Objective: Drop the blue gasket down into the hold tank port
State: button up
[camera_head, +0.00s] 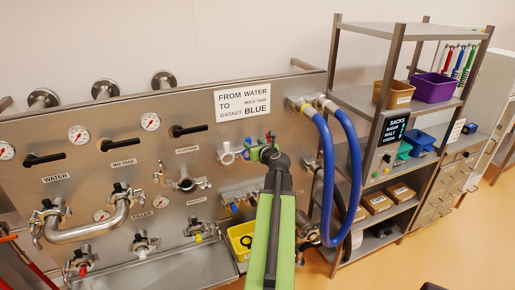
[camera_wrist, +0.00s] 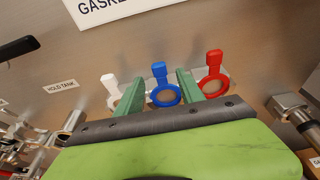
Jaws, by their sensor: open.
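The blue gasket (camera_wrist: 159,71), a ring with a tab, hangs on the metal panel between a white gasket (camera_wrist: 110,82) and a red gasket (camera_wrist: 215,62). It also shows in the head view (camera_head: 247,152), beside my gripper. My gripper (camera_wrist: 159,94) is open and empty; in the wrist view its green fingers appear on either side of the blue ring. Whether they touch it I cannot tell. The hold tank port (camera_head: 184,183) is a clamped metal fitting below its label, left of the gaskets. In the wrist view the port (camera_wrist: 73,121) is at left, partly cut by my gripper.
A sign (camera_head: 242,99) above reads from water to hold tank, gasket blue. A curved pipe (camera_head: 85,229) sits at lower left, and a yellow bin (camera_head: 234,236) below. A shelf rack (camera_head: 387,110) stands at right.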

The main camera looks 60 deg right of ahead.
aim_at(249, 141)
jog(key=b+x, duration=0.1)
jog(key=x, duration=0.5)
jog(key=shift+w+d+f, duration=0.1)
jog(key=shift+w+d, duration=0.1)
jog(key=shift+w, duration=0.05)
grip_shut()
